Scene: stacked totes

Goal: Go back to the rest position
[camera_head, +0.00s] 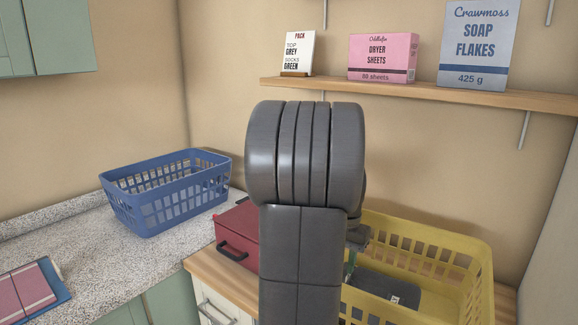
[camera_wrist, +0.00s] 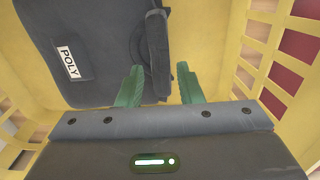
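My gripper (camera_wrist: 160,76) is inside or just above the yellow basket (camera_head: 470,270). Its two green fingers stand apart with nothing clearly held between them. A dark grey case or bag with a white "POLY" label (camera_wrist: 90,65) lies in the basket, close beyond the fingertips. Its strap or handle is near the left finger; I cannot tell whether they touch. In the head view, my arm hides most of the gripper and the left part of the basket. The grey case (camera_head: 392,290) shows there partly.
A red case (camera_head: 238,232) with a black handle stands left of the yellow basket on the wooden top. A blue basket (camera_head: 170,195) is on the speckled counter, with folded cloths (camera_head: 28,290) at front left. A wall shelf (camera_head: 420,92) holds two boxes and a "PACK" card (camera_head: 299,52).

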